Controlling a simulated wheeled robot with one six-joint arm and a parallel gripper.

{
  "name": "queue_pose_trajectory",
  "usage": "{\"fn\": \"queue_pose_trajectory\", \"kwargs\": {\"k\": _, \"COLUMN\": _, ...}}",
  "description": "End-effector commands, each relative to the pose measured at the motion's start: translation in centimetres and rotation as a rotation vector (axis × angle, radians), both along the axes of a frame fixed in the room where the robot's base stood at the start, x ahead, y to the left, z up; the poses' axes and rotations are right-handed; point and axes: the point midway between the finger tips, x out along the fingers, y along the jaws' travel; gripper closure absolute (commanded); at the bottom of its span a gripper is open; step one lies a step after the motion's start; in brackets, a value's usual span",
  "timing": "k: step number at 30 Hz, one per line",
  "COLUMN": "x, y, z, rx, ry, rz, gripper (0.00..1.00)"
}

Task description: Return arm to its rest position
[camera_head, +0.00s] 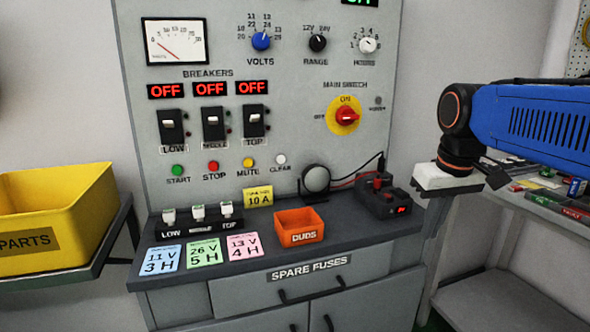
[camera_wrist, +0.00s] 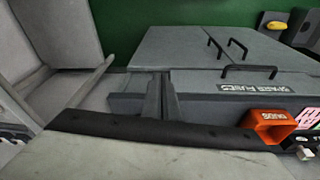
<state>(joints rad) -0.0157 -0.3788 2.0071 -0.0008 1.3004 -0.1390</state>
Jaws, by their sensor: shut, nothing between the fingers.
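My gripper (camera_wrist: 161,80) shows in the wrist view with its two grey fingers close together and nothing between them. In the head view my blue arm reaches in from the right. Its black wrist and pale hand hang in front of the right side of the panel, above and to the right of the bench top. The fingertips are hard to make out there. The hand appears clear of the bench, and no contact shows.
The grey bench (camera_head: 215,275) carries an orange DUDS bin (camera_head: 299,226), a fuse rack (camera_head: 200,228), coloured cards and a black device (camera_head: 385,200). Behind stands the control panel (camera_head: 290,120). A yellow PARTS bin (camera_head: 55,220) is at left, a side shelf (camera_head: 545,205) at right.

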Motion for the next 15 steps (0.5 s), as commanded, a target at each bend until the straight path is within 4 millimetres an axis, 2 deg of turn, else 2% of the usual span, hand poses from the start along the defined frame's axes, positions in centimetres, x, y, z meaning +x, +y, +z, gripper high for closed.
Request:
{"fn": "queue_pose_trajectory", "kwargs": {"k": 1, "x": -1.6, "y": -0.1, "z": -1.0, "rx": 0.002, "ry": -0.016, "rz": -0.011, "gripper": 1.0}}
{"fn": "queue_pose_trajectory", "kwargs": {"k": 6, "x": -6.0, "y": -0.2, "z": -4.9, "rx": 0.012, "ry": -0.072, "rz": -0.052, "gripper": 1.0}}
{"fn": "queue_pose_trajectory", "kwargs": {"k": 15, "x": -12.8, "y": -0.5, "z": -12.3, "rx": 0.034, "ry": -0.162, "rz": -0.118, "gripper": 1.0}}
